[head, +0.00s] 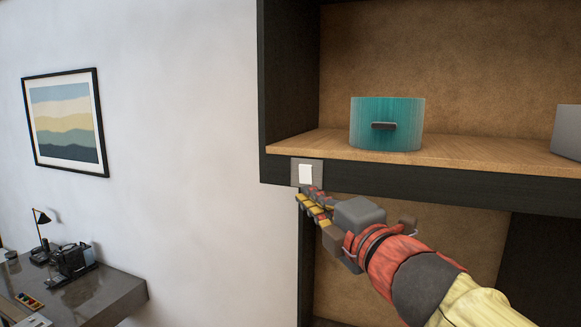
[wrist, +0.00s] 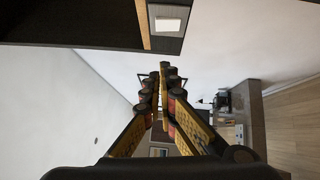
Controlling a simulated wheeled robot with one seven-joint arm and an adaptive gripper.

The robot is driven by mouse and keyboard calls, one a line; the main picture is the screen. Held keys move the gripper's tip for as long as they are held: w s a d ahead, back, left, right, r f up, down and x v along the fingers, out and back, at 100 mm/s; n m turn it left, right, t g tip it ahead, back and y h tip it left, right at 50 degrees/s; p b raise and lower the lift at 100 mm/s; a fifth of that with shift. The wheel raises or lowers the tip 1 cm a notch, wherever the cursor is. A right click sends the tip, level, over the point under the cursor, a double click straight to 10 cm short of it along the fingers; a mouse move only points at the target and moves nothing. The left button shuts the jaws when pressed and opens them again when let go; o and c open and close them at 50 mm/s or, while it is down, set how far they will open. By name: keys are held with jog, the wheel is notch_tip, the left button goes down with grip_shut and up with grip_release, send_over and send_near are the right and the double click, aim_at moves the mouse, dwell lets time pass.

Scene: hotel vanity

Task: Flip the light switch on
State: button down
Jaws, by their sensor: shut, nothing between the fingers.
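The light switch (head: 306,174) is a white rocker on a grey plate, fixed to the dark front edge of the shelf at its left end. It also shows at the top of the wrist view (wrist: 168,25). My gripper (head: 306,197) is shut and empty, its fingertips just below the switch plate in the head view. In the wrist view the closed fingertips (wrist: 160,72) point ahead, apart from the switch in the picture. I cannot tell whether the fingertips touch the plate. The rocker is in plain view; its on or off position is unclear.
A teal round container (head: 387,124) stands on the wooden shelf (head: 460,158), with a grey box (head: 568,130) at the right. A framed picture (head: 64,122) hangs on the white wall. A dark desk (head: 95,292) with a lamp (head: 41,216) stands lower left. The space before the wall is clear.

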aim_at(306, 174)
jog(key=w+a, duration=0.1)
jog(key=w, duration=0.2)
jog(key=w+r, duration=0.1)
jog(key=w, duration=0.3)
jog(key=w+a+r+p, duration=0.1)
jog(key=w, duration=0.3)
jog(key=shift+w+a+r, duration=0.1)
jog(key=shift+a+r, duration=0.05)
jog(key=shift+a, duration=0.15)
jog(key=shift+w, duration=0.2)
